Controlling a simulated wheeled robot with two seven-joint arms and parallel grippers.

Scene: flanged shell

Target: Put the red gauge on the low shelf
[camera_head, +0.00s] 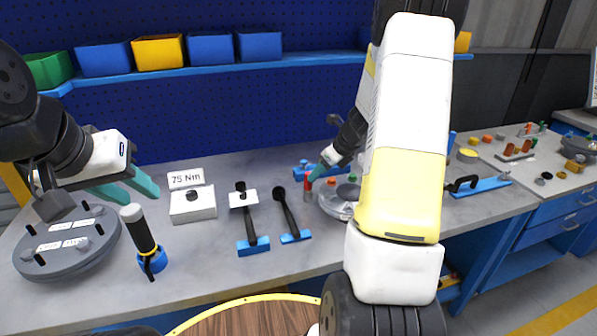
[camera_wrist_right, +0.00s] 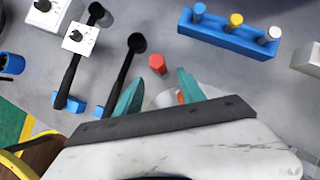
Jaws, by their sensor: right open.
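The red gauge (camera_head: 307,185) looks like a small red cylinder upright on the grey bench; its red top shows in the right wrist view (camera_wrist_right: 157,63). My right gripper (camera_head: 319,172) is open over the bench beside it. In the right wrist view the teal fingertips (camera_wrist_right: 160,86) are apart, with the gauge just beyond the gap and nothing held. My left gripper (camera_head: 136,190) is open and empty above the bench at the left. A blue shelf (camera_head: 535,258) shows low under the bench at the right; I cannot tell whether it is the task's shelf.
Black-handled tools (camera_head: 289,214) on blue holders, a 75 Nm box (camera_head: 192,205), a torch-like tool (camera_head: 142,238) and a grey flanged disc (camera_head: 65,250) occupy the left. A blue block with pegs (camera_wrist_right: 225,35) stands behind the gauge.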

